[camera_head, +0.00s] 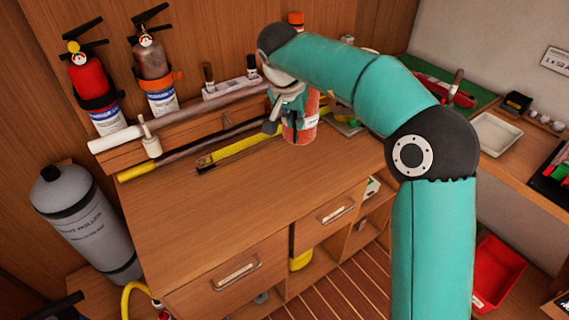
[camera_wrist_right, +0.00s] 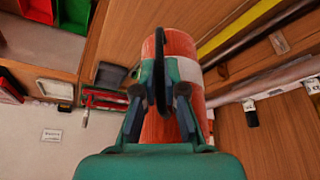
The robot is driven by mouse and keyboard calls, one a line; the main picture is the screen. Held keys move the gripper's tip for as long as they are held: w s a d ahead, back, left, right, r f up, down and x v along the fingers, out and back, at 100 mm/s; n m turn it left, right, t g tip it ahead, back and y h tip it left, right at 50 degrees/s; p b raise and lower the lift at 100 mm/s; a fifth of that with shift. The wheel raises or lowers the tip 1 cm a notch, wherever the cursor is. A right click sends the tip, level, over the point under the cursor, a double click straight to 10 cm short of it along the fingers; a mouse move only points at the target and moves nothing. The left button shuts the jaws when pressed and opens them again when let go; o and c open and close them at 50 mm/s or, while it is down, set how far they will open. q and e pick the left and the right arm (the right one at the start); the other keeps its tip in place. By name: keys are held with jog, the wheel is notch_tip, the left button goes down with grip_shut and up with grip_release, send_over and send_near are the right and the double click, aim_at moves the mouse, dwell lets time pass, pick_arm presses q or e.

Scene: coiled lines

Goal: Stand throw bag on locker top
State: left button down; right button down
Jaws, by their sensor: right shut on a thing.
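The throw bag is an orange-red cylinder with a white band (camera_head: 303,130), partly hidden behind my right gripper and arm in the head view. My right gripper (camera_head: 284,104) is shut on it above the back right part of the wooden locker top (camera_head: 215,205). In the right wrist view the bag (camera_wrist_right: 182,48) fills the middle, with the gripper's fingers (camera_wrist_right: 160,94) on it and a dark strap or loop between them. The bag looks roughly upright in the head view. I cannot tell whether its base touches the locker top. My left gripper is not in view.
Long poles (camera_head: 180,118) and a yellow tool (camera_head: 235,150) lie along the back of the locker top. Two fire extinguishers (camera_head: 90,85) hang behind. A grey cylinder (camera_head: 85,225) stands left. A white tray (camera_head: 497,133) is on the right bench. The locker top's front is clear.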

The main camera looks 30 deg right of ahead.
notch_tip(320, 180, down, 18)
jog(key=a+b, duration=0.1)
jog(key=b, duration=0.1)
jog(key=shift+w+r, duration=0.2)
jog(key=shift+w, duration=0.1)
jog(key=c, duration=1.3)
grip_release()
jog(key=shift+s, duration=0.1)
jog(key=shift+o, duration=0.3)
jog(key=shift+r, duration=0.1)
jog(key=v, duration=1.2)
jog(key=shift+p, duration=0.3)
